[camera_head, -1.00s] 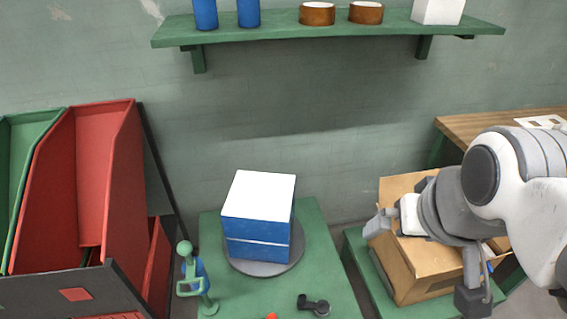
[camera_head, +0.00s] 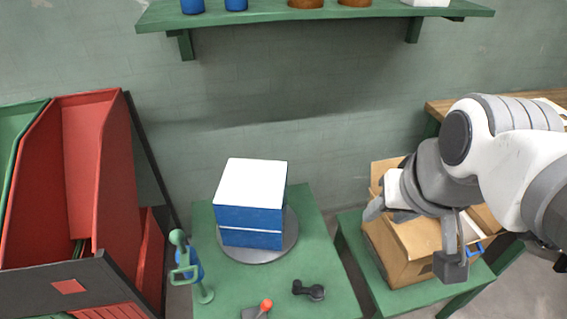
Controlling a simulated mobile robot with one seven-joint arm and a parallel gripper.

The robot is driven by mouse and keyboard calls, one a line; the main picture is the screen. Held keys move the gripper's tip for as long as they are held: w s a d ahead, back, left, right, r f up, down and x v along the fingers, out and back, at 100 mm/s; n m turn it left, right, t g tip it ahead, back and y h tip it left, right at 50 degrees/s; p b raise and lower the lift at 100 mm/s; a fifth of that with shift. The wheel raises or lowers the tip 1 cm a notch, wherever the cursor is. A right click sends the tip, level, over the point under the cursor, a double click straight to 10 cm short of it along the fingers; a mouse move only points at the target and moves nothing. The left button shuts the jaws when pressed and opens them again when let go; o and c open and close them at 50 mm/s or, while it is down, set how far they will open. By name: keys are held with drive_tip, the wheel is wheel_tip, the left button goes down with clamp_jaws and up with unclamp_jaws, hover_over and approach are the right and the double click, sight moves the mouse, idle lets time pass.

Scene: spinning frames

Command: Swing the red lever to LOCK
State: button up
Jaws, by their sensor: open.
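The red lever shows in the head view as a small orange-red knob (camera_head: 267,304) on a grey piece (camera_head: 254,314). It sits at the front of the green table, cut by the bottom edge of the view. No LOCK marking is readable. My gripper (camera_head: 376,208) is open, well above and to the right of the lever, over the cardboard box. Nothing shows held in it. My arm hides part of that box.
A blue box with a white top (camera_head: 252,185) stands on a grey round disc (camera_head: 266,255). A green and blue stand (camera_head: 187,262) is left of the lever; a black handle (camera_head: 309,290) lies right. The cardboard box (camera_head: 389,242) stands right. Red bins (camera_head: 90,170) stand left.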

drive_tip(key=shift+m+g+y, duration=0.4)
drive_tip(key=shift+m+g, duration=0.2)
drive_tip(key=shift+g, duration=0.1)
drive_tip(key=x, duration=0.2)
drive_tip(key=b+x, duration=0.1)
drive_tip(key=x, duration=0.1)
drive_tip(key=b+x, duration=0.1)
drive_tip(key=shift+w+a+f, duration=0.25)
drive_tip(key=shift+w+a, duration=0.15)
drive_tip(key=shift+w, duration=0.05)
clamp_jaws()
drive_tip(key=w+a+f+m+g+y+b, duration=0.2)
drive_tip(key=f+b, duration=0.3)
drive_tip(key=f, duration=0.8)
drive_tip(key=w+a+f+m+g+y+b, duration=0.2)
drive_tip(key=w+f+m+b, duration=0.2)
drive_tip(key=f, duration=1)
drive_tip(key=w+a+f+m+g+y+b, duration=0.2)
drive_tip(key=f+m+b, duration=0.3)
drive_tip(key=f, duration=0.9)
drive_tip(key=shift+w+b, duration=0.45)
drive_tip(key=shift+w, duration=0.4)
